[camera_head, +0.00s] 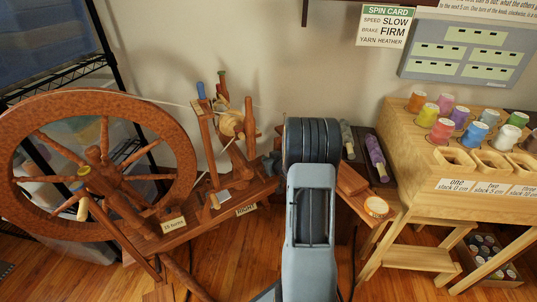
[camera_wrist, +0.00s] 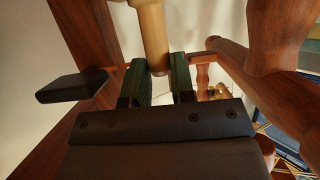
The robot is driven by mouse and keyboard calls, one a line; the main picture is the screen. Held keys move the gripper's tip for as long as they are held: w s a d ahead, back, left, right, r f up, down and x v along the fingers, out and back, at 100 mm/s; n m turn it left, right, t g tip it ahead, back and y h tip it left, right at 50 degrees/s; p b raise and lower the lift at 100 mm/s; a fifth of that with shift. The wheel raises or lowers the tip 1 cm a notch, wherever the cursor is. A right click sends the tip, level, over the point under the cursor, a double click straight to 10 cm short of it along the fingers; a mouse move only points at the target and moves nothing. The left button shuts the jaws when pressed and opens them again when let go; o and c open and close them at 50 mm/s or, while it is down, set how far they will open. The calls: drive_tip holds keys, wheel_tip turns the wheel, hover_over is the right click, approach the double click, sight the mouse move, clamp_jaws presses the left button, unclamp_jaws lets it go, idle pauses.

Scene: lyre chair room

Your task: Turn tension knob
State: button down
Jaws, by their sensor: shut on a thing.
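In the wrist view my gripper (camera_wrist: 160,76) has its two green-padded fingers shut on a pale wooden peg-like handle (camera_wrist: 150,28), which I take to be the tension knob. The handle's lower end sits between the fingers and its upper part runs out of the frame. In the head view my arm hides the gripper and this handle. The spinning wheel (camera_head: 184,160) stands at the left, with its bobbin and upright posts near the middle. A spin card (camera_head: 387,25) on the wall reads speed SLOW, brake FIRM, yarn HEATHER.
Reddish wooden parts (camera_wrist: 205,58) and a thick turned post (camera_wrist: 229,58) are close to my gripper. A pale wooden rack (camera_head: 440,180) with several coloured spools stands at the right. A black shelf unit (camera_head: 55,74) is behind the wheel.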

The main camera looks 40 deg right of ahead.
drive_tip(key=shift+r+n+y, duration=0.1)
drive_tip(key=shift+n+y, duration=0.2)
drive_tip(key=c, duration=1)
unclamp_jaws()
drive_tip(key=shift+o, duration=0.2)
drive_tip(key=shift+s, duration=0.1)
drive_tip(key=d+p+v, duration=0.1)
drive_tip(key=p+v, duration=0.4)
drive_tip(key=v, duration=0.8)
drive_tip(key=shift+s+a, duration=0.3)
drive_tip(key=shift+a, duration=0.15)
drive_tip(key=shift+r, duration=0.15)
